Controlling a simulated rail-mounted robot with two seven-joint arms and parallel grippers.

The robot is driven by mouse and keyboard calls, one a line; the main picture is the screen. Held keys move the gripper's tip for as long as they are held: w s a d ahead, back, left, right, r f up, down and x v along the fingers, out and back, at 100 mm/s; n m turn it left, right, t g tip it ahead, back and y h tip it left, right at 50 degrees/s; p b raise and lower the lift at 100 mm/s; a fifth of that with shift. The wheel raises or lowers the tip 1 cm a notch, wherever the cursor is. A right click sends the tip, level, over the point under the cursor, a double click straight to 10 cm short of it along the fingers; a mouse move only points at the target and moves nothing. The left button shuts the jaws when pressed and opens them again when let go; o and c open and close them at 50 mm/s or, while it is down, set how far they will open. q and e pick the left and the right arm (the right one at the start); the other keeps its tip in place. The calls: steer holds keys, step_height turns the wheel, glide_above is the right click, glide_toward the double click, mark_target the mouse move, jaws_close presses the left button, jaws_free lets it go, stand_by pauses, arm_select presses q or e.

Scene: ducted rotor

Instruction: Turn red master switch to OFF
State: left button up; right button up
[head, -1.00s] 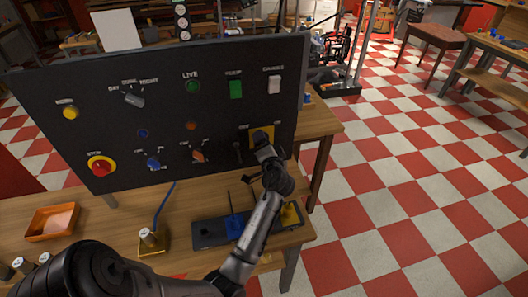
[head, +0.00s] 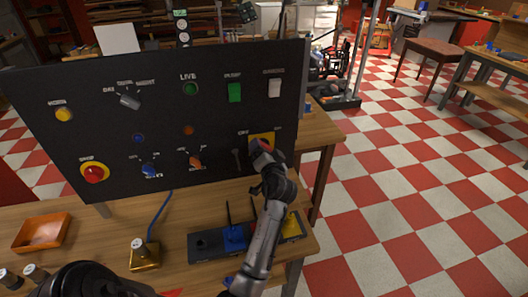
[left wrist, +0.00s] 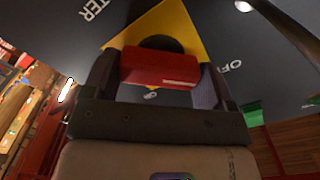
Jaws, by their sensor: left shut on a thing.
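The black control panel (head: 120,150) stands upright on the wooden bench. The red master switch (left wrist: 160,67) is a red bar handle on a yellow plate (left wrist: 181,25), seen close up in the left wrist view. In the head view the yellow plate (head: 262,137) is at the panel's lower right, partly hidden by my gripper. My left gripper (left wrist: 157,80) is shut on the red handle, with one finger on each side of it. In the left wrist view, part of an OFF label shows to the right of the plate. My right gripper is not seen.
An orange tray (head: 42,233) and a dark tray (head: 208,244) lie on the bench.

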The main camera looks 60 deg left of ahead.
arm_select(q)
steer(key=o, duration=0.8)
steer(key=shift+o, duration=0.2)
steer(key=shift+d, duration=0.1)
steer(key=v, duration=0.7)
steer(key=shift+d, duration=0.25)
steer(key=shift+s, duration=0.1)
